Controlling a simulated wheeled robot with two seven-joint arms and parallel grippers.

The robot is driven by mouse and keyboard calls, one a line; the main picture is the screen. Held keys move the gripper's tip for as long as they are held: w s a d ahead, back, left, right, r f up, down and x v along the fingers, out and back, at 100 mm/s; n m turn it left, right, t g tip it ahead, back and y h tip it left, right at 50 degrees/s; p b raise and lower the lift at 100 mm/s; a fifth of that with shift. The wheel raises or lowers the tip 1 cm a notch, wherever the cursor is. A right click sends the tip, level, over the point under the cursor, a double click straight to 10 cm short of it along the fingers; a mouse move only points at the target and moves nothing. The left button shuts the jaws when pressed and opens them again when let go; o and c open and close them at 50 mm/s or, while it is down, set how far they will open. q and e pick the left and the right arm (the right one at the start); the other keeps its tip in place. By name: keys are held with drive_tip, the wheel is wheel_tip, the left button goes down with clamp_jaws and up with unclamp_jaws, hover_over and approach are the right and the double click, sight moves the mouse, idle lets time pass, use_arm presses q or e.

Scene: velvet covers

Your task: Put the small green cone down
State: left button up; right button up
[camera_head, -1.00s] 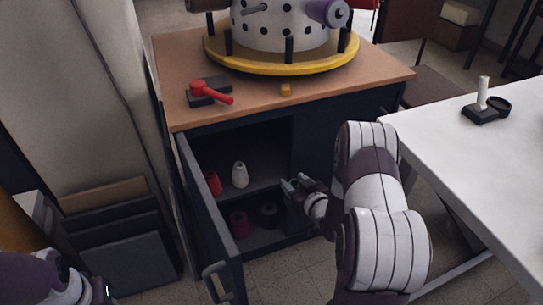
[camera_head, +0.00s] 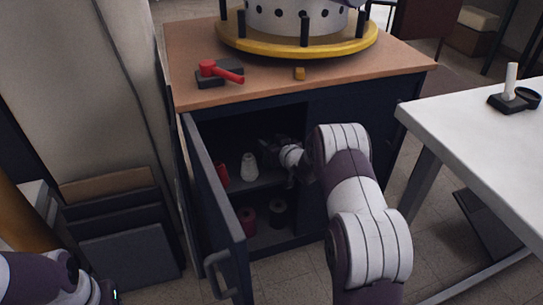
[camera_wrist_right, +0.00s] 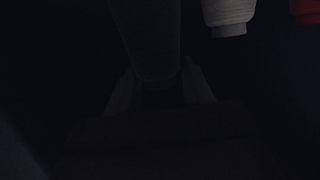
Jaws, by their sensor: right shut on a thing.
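The small green cone (camera_wrist_right: 150,40) shows very dark in the right wrist view, between the fingers of my right gripper (camera_wrist_right: 158,90). My right gripper is shut on it. In the head view this gripper (camera_head: 270,153) is inside the open cabinet, above the shelf and to the right of a white cone (camera_head: 249,167). The cone in its grip is lost in shadow there. I cannot tell whether the cone touches the shelf. Of my left arm only a part shows at the lower left; its gripper is out of the picture.
A red cone (camera_head: 222,175) stands left of the white one. Dark red (camera_head: 248,220) and black (camera_head: 278,213) spools stand on the cabinet floor. The open door (camera_head: 213,205) bounds the left side.

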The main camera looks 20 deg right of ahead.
wheel_tip(320, 180, down, 4)
drive_tip(key=b, duration=0.2)
drive_tip(key=shift+w+b, duration=0.1)
drive_tip(key=shift+b, duration=0.2)
drive_tip(key=shift+r, duration=0.3)
drive_tip(key=o, duration=1)
drive_tip(key=shift+f, duration=0.15)
drive_tip(key=shift+o, duration=0.2)
drive_tip(key=shift+s+r+p, duration=0.25)
drive_tip(key=shift+r+p, duration=0.05)
drive_tip(key=shift+p, duration=0.15)
drive_tip(key=p+v, duration=0.4)
drive_tip(key=v, duration=0.7)
drive_tip(key=s+a+r+g, duration=0.1)
drive_tip(key=s+a+g, duration=0.3)
drive_tip(key=s, duration=0.4)
drive_tip(key=s+a+r+g+h, duration=0.1)
drive_tip(key=s+a+g, duration=0.3)
drive_tip(key=s, duration=0.5)
drive_tip(key=s+a+r+m+g, duration=0.1)
drive_tip(key=s+a+r+g, duration=0.2)
drive_tip(key=s, duration=0.6)
drive_tip(key=shift+s+a+g+h, duration=0.2)
drive_tip(key=shift+a+g+h, duration=0.1)
drive_tip(key=shift+a+g, duration=0.65)
